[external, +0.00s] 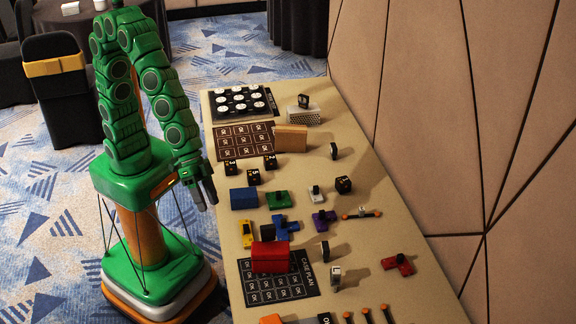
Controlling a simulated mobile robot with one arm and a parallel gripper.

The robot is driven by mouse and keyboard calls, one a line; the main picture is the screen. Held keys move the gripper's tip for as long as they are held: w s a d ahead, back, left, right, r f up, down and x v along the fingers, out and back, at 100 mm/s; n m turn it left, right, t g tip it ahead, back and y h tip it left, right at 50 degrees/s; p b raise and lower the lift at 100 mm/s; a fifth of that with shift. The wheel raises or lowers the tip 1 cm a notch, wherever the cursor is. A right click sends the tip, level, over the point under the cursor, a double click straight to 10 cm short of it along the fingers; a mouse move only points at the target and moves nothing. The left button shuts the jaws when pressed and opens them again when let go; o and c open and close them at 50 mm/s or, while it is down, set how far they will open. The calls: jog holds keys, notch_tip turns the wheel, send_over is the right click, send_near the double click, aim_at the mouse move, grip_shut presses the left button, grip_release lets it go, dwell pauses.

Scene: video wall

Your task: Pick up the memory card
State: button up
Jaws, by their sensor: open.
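My gripper (206,203) is open and empty, pointing down at the left edge of the table (225,275), beside the blue block (244,198). I cannot tell for certain which thing is the memory card. A small dark upright piece with a pale mark (303,101) is at the white perforated box (303,115) toward the back. A small white and black upright piece (336,277) stands right of the case plan mat (262,295) near the front. Both are well apart from my gripper.
Small dark cubes (254,177), coloured toggle-like pieces (279,200), a red block (271,257) and a tan block (291,138) crowd the table. A board of round white pieces (240,102) lies at the back. A panelled wall (455,120) borders the right side.

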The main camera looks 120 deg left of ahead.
aim_at(274, 231)
jog(key=w+a+f+n+t+y, duration=0.1)
jog(key=w+f+n+t+y, duration=0.15)
jog(key=w, duration=0.35)
jog(key=w+a+f+n+t+y, duration=0.1)
jog(key=w+a+f, duration=0.15)
jog(key=w, duration=0.35)
jog(key=a+f+n+y, duration=0.1)
jog(key=a+f+y, duration=0.1)
jog(key=a+y, duration=0.1)
jog(key=w+a+f+n+y, duration=0.1)
jog(key=a+f+y, duration=0.1)
jog(key=a, duration=0.1)
jog(key=w+a+f+n+y, duration=0.1)
jog(key=a+f+y, duration=0.2)
jog(key=shift+t+y, duration=0.35)
jog(key=shift+s+f, duration=0.1)
jog(key=shift+s, duration=0.25)
jog(key=shift+g, duration=0.5)
jog(key=s+d, duration=0.1)
jog(key=s+d+f, duration=0.1)
jog(key=s, duration=0.1)
jog(key=s+d+f, duration=0.1)
jog(key=s+d, duration=0.1)
jog(key=shift+x, duration=3.8)
jog(key=shift+c, duration=0.4)
